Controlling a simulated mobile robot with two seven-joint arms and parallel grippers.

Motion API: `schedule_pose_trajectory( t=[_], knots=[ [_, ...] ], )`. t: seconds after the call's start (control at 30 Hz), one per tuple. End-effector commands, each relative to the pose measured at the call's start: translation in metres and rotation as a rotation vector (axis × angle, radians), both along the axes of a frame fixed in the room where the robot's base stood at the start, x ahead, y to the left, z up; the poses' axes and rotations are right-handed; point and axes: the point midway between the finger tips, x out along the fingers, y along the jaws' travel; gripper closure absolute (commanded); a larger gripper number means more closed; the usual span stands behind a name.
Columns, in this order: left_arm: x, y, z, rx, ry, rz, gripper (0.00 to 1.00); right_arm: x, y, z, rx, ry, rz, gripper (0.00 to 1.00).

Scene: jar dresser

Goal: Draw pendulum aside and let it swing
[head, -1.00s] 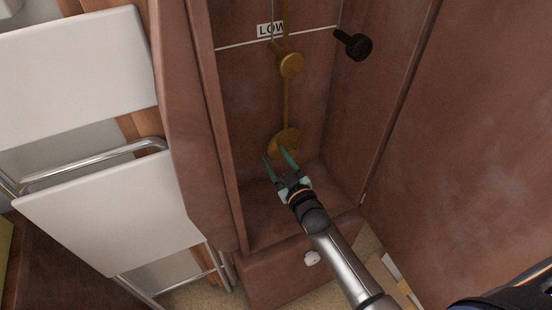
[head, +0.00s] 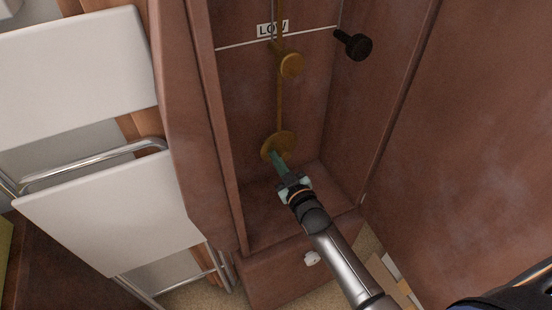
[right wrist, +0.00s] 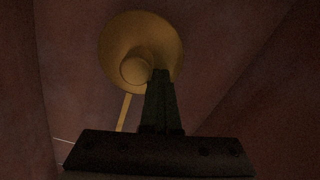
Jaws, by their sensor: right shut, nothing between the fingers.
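The pendulum's brass disc bob (head: 281,141) hangs on a thin rod inside the tall brown case. My right gripper (head: 273,154) reaches in from the lower right, its fingers together at the lower front of the bob. In the right wrist view the bob (right wrist: 150,30) shows as a gold disc with a small round knob (right wrist: 135,70) on its face. The gripper fingers (right wrist: 161,76) are closed beside that knob, with nothing seen between them; whether they touch it I cannot tell. My left gripper is not in view.
A smaller brass disc (head: 291,65) and a weight line marked LOW (head: 272,28) are higher in the case. A dark knob (head: 355,45) juts from the right wall. A white folding step stool (head: 110,210) stands left. The case's side walls are close around the gripper.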

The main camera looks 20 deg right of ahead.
Motion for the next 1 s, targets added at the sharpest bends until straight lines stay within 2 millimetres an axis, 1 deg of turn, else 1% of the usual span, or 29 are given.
schedule_pose_trajectory(
  t=[0.43,1.0],
  knots=[
    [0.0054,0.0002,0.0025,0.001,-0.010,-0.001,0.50,0.0001,-0.0001,0.0001,0.000,0.000,0.000,1.00],
    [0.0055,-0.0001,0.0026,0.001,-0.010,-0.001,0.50,0.0001,-0.0001,0.0001,0.000,0.000,0.000,0.36]
  ],
)
